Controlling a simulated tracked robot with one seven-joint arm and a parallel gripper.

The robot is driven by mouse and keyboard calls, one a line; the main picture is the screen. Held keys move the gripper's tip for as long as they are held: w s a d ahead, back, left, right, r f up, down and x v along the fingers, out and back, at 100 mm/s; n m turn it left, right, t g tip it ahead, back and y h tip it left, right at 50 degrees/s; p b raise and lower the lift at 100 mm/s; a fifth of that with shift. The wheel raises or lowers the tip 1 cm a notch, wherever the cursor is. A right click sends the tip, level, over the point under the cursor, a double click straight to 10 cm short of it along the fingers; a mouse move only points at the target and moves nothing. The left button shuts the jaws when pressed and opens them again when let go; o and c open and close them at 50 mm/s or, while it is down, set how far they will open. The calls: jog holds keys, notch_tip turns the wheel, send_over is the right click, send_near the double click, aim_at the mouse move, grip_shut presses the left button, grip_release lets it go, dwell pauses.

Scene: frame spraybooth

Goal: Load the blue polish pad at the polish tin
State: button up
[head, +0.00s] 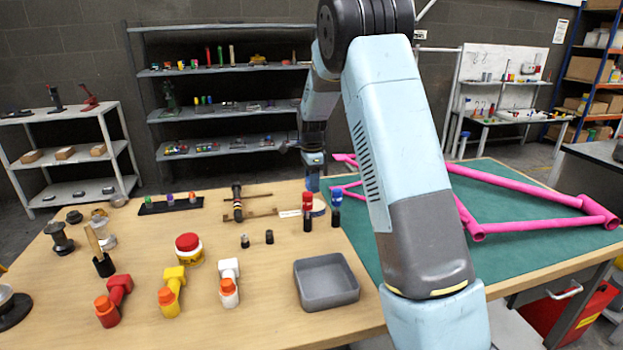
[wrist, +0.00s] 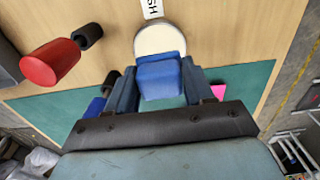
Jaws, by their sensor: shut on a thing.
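My gripper (wrist: 160,86) is shut on the blue polish pad (wrist: 160,78), a blue block between its two fingers. In the wrist view the pad covers the near part of the round polish tin (wrist: 160,37), which has a cream top and a thin rim. I cannot tell whether the pad touches the tin's surface. In the head view my gripper (head: 313,172) points down at the back of the table, with the tin (head: 319,208) just below it. The tin is partly hidden by the upright cylinders in front.
A red-and-black cylinder (head: 308,210) and a blue-and-black one (head: 336,206) stand close to the tin. A label (head: 290,213) lies left of it. A grey tray (head: 326,302) is nearer. A pink frame (head: 530,201) lies on the green mat (head: 510,255) at right.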

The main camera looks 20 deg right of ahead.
aim_at(314, 205)
jog(key=f, duration=0.2)
jog(key=shift+d+f, duration=0.25)
jog(key=shift+f, duration=1.25)
jog(key=shift+d+f, duration=0.1)
jog(key=shift+f, duration=0.45)
dwell(1.2)
jog(key=shift+r, duration=3.55)
